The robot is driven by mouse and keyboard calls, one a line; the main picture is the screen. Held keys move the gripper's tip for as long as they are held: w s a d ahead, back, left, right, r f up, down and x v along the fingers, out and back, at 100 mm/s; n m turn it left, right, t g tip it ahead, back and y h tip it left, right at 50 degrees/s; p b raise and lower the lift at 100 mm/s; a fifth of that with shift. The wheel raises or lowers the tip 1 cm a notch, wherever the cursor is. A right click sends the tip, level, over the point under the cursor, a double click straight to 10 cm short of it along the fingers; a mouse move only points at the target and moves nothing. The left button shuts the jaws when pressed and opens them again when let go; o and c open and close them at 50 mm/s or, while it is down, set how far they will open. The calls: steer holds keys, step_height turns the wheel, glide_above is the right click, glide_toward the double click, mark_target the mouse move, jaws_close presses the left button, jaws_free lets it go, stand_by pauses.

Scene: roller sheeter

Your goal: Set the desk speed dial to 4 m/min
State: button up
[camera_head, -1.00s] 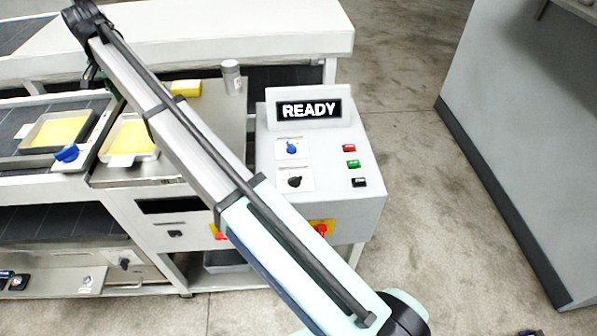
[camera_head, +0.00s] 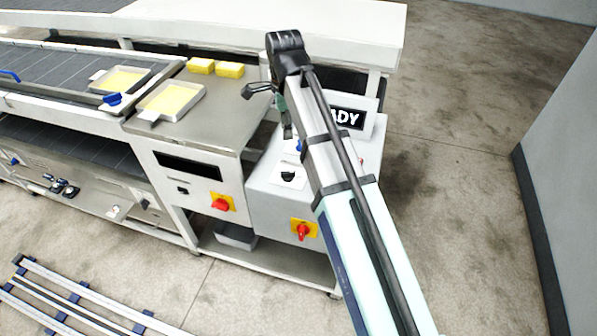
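The grey control desk (camera_head: 262,195) stands at the middle. Its display (camera_head: 350,117) shows the end of a word, "DY", with the rest behind my arm. A black dial on a white plate (camera_head: 288,176) is visible on the sloped top. Above it a blue dial (camera_head: 297,147) is partly hidden by my arm. Labels and pointer settings are too small to read. My gripper (camera_head: 268,112) hangs above the desk's back left part, fingers spread and empty, above and apart from the dials. The desk's push buttons are mostly behind my arm.
Red rotary switches on yellow plates (camera_head: 303,230) are on the front panels. A blue-ended rack (camera_head: 75,305) lies on the floor. Floor at right is clear.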

mark_target(288, 172)
step_height(288, 172, down, 17)
steer(key=p, duration=0.3)
steer(key=shift+a+f, duration=0.1)
steer(key=shift+f, duration=0.1)
stand_by(0.4)
jaws_close()
